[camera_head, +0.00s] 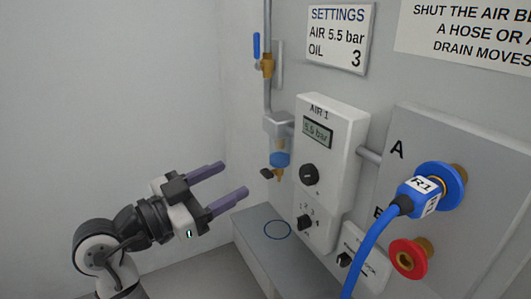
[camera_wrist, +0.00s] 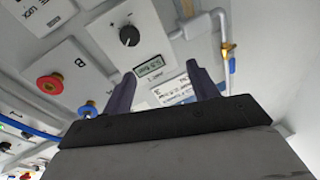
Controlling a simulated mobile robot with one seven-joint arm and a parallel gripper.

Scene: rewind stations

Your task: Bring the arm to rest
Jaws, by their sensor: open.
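My gripper (camera_head: 234,179) is open and empty in the head view. Its two purple fingers point right and slightly up, apart from the wall panel and above the level of the grey ledge (camera_head: 266,243). My arm comes in from the lower left, bent at the elbow. In the wrist view my gripper (camera_wrist: 160,73) shows both fingers spread with nothing between them. The white AIR 1 unit (camera_head: 331,150) with its 5.5 bar display lies beyond the fingertips and to the right.
A blue hose labelled R1 (camera_head: 420,197) is on port A. A red fitting (camera_head: 408,258) sits below it. A blue-handled valve (camera_head: 257,47) and a blue-bottomed filter bowl (camera_head: 279,158) hang on the pipe. A settings sign (camera_head: 338,37) is above. The left side is bare wall.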

